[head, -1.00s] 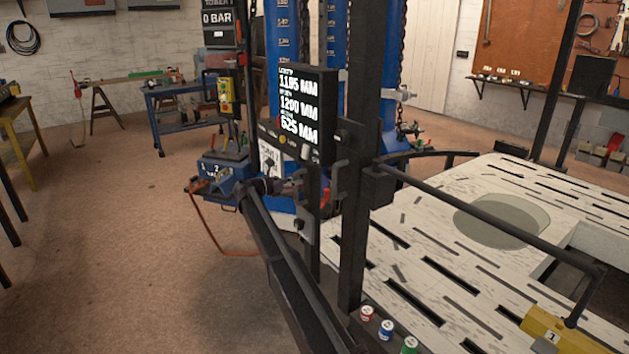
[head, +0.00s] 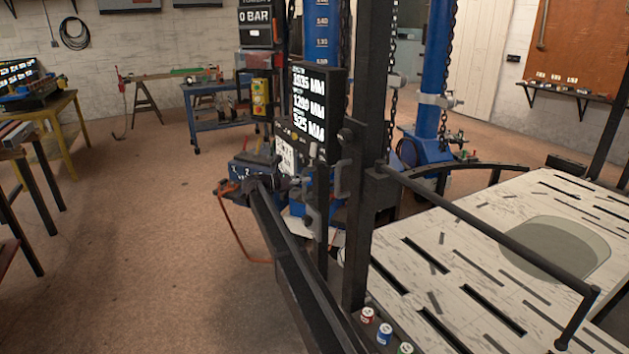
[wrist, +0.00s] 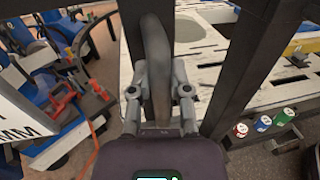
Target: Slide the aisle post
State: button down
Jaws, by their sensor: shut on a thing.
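The aisle post (head: 357,255) is a tall dark upright beside the near left edge of the white slotted bench top (head: 450,250). A dark display (head: 316,110) with white numbers is mounted next to it; its top line seems to read about 1035 MM, blurred. In the wrist view my gripper (wrist: 160,92) is shut around a dark curved handle (wrist: 153,45), with one finger on each side. I cannot make out my gripper clearly in the head view.
A long dark rail (head: 290,265) runs by the post's foot. Red, blue and green cans (head: 384,334) stand at the bench edge. A dark bar (head: 480,225) crosses above the top. A blue trolley (head: 215,105) stands behind; the left floor is open.

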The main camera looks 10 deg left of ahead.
jog(key=shift+s+a, duration=0.1)
dwell(0.3)
jog(key=c, duration=0.6)
grip_release()
jog(key=shift+v, duration=5.9)
jog(key=shift+f, duration=0.1)
